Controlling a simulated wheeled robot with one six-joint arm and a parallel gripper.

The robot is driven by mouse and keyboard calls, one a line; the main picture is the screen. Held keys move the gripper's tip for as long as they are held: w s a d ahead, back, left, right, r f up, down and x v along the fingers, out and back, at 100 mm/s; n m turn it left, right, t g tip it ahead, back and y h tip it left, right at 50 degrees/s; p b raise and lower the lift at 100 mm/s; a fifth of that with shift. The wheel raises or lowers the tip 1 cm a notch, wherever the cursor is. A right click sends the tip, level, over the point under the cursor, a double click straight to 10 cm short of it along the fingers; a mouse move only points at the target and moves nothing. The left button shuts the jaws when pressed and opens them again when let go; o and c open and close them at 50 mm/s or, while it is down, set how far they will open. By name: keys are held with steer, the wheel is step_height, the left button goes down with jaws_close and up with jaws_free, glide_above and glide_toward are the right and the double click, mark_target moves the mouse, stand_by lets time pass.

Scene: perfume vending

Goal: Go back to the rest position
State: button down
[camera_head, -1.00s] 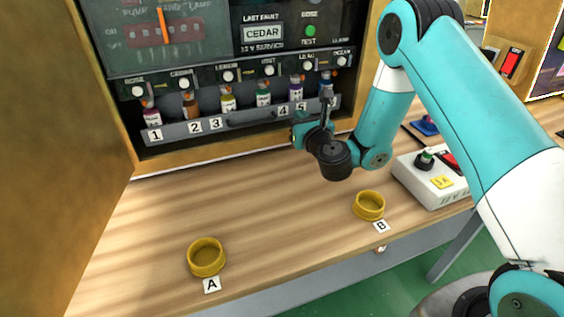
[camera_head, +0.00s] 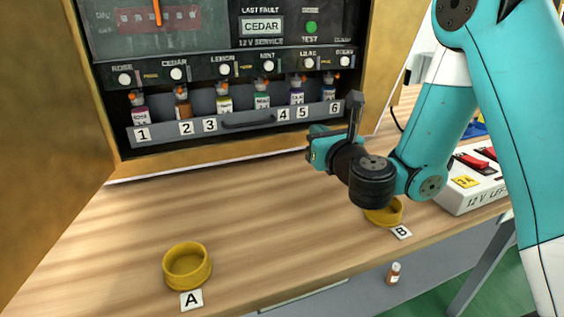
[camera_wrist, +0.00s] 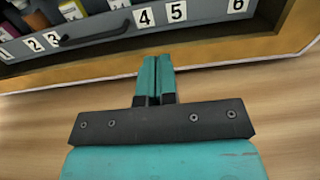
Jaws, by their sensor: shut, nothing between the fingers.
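My gripper (camera_head: 318,150) is above the wooden counter, in front of the vending cabinet's lower right part. It is shut and empty, and its teal fingers lie together in the wrist view (camera_wrist: 154,80). The fingers point toward the cabinet's numbered drawer front (camera_head: 230,124). My wrist hides part of the yellow ring-shaped dish by label B (camera_head: 396,212).
A yellow dish (camera_head: 187,268) stands by label A. Several small bottles stand behind the drawer front, such as a purple one (camera_head: 297,95). A white switch box (camera_head: 470,190) is at right. A small brown bottle (camera_head: 393,274) is below the counter edge. The middle counter is clear.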

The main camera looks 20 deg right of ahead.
steer(key=shift+s, duration=0.35)
steer(key=s+a+r+n+g+y, duration=0.1)
steer(key=s+a+n+g+y, duration=0.55)
steer(key=n, duration=0.75)
steer(key=s+a+r+n+g+y, duration=0.2)
steer(key=s+a+n+g+y, duration=0.25)
steer(key=s+a+n, duration=0.6)
steer(key=s+d+f+n+g+h, duration=0.4)
steer(key=s+d+n+g+h, duration=0.5)
steer(key=n, duration=0.8)
step_height(320, 180, up, 29)
steer(key=s+d+t+p, duration=0.1)
steer(key=s+t+p, duration=0.1)
steer(key=p, duration=2.7)
steer(key=shift+r, duration=0.2)
